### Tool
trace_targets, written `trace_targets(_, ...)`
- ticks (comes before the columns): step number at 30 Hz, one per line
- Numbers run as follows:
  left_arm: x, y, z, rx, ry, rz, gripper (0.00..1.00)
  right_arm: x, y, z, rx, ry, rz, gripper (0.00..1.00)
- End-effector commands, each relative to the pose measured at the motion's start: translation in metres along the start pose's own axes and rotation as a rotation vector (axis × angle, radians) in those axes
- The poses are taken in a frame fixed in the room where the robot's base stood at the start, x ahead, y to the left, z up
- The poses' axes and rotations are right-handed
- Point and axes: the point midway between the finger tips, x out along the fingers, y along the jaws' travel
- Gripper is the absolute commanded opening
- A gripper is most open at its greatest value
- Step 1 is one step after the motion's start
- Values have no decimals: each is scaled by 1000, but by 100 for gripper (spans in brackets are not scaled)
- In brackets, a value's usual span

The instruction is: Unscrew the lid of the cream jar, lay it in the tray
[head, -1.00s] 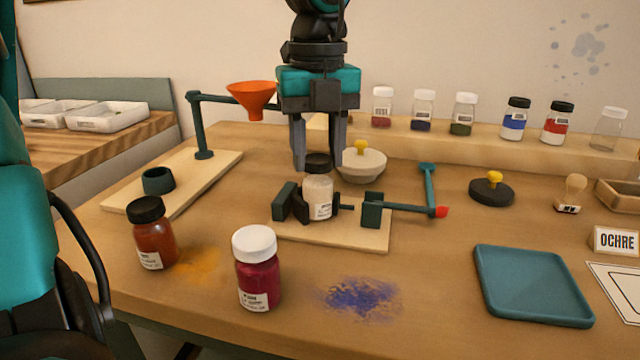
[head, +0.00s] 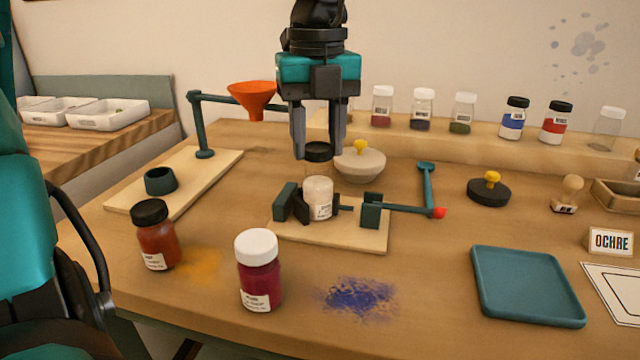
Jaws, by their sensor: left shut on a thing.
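The cream jar (head: 319,198), clear with cream-coloured contents and a white label, stands upright between the dark jaws of a clamp (head: 285,201) on a pale board. My left gripper (head: 318,148) points down above it, shut on the black lid (head: 319,152). The lid is above the jar, with a see-through band between it and the cream contents. I cannot tell whether the lid is fully clear of the jar's rim. The teal tray (head: 528,287) lies empty at the front right. My right gripper is not in view.
A white-lidded magenta jar (head: 258,272) and a black-lidded orange jar (head: 154,236) stand at the front left. A grey bowl (head: 360,165) is close behind the clamp. The clamp's red-tipped handle (head: 405,209) reaches right. An orange funnel (head: 252,98) hangs at the back left.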

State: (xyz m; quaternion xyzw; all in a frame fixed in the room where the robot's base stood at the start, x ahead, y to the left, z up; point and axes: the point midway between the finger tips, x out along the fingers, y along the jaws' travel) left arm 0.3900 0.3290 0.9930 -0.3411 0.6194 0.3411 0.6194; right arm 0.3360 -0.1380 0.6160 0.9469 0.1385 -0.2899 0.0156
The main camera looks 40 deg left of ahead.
Motion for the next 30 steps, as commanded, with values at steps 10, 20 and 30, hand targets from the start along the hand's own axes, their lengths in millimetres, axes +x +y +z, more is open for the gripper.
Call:
trace_targets(10,-14,0,0,0,-1,-1,16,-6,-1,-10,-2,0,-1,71)
trace_targets(20,-41,0,0,0,-1,-1,16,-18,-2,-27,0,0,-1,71)
trace_targets(30,-50,0,0,1,0,0,16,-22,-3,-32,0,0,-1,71)
